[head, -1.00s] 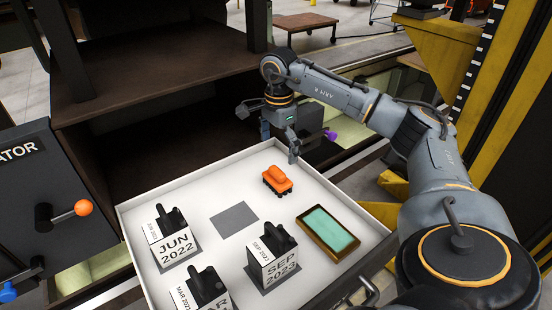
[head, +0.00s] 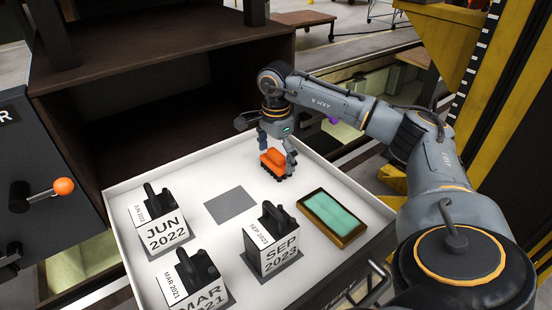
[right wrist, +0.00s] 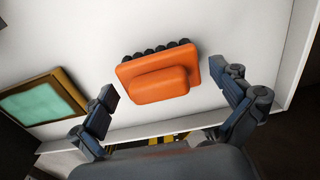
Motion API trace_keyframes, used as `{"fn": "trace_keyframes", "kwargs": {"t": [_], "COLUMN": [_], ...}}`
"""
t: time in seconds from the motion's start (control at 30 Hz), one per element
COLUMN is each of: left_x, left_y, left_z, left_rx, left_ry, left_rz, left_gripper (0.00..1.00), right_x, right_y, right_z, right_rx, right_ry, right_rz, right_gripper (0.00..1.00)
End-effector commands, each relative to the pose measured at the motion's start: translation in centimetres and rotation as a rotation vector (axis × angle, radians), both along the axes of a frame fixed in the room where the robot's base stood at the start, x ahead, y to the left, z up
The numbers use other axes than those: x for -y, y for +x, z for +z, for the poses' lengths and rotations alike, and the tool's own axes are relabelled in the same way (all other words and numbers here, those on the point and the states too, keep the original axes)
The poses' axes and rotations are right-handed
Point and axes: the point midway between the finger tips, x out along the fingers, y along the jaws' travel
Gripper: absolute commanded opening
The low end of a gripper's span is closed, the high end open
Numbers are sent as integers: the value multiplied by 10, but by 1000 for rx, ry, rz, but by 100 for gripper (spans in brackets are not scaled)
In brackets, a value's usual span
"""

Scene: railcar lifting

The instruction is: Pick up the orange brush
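The orange brush (head: 273,160) stands on the white tray near its far right side, with black bristles along its lower edge. My right gripper (head: 277,158) is right at the brush in the head view, its fingers to either side of it. In the right wrist view the brush (right wrist: 158,78) lies ahead of the open fingers of the right gripper (right wrist: 172,95), with clear gaps on both sides. The fingers do not touch it there. My left gripper is not in view.
The white tray (head: 190,240) also holds date stamps marked JUN 2022 (head: 160,228), SEP 2023 (head: 275,247) and MAR 2021 (head: 193,288). A grey square (head: 230,205) is bare. A green pad in a wooden frame (head: 332,217) lies right of the brush. A dark cabinet (head: 150,130) stands behind.

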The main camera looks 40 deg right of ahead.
Motion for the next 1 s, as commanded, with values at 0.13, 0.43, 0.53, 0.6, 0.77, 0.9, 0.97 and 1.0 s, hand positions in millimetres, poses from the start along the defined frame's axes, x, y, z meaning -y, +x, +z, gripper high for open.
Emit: {"fn": "trace_keyframes", "kwargs": {"t": [0.13, 0.43, 0.53, 0.6, 0.77, 0.9, 0.97, 1.0], "left_x": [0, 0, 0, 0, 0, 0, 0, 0], "left_y": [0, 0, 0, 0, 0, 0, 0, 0], "left_z": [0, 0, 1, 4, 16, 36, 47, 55], "left_rx": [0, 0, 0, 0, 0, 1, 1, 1], "left_ry": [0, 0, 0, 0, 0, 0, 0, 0], "left_rz": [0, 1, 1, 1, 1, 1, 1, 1], "left_gripper": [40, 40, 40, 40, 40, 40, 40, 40], "right_x": [0, 0, 0, 0, 0, -6, -17, -24], "right_y": [0, 0, 0, 0, 0, 1, 2, 3], "right_z": [0, 0, 2, 5, 20, 45, 59, 69], "right_rx": [0, 0, 0, 0, 0, 1, 2, 1], "right_ry": [0, 0, 0, 0, 0, 1, 2, 2], "right_rz": [0, 0, 0, 0, 0, 5, 6, 7], "right_gripper": [69, 49, 49, 49, 49, 49, 49, 49]}}
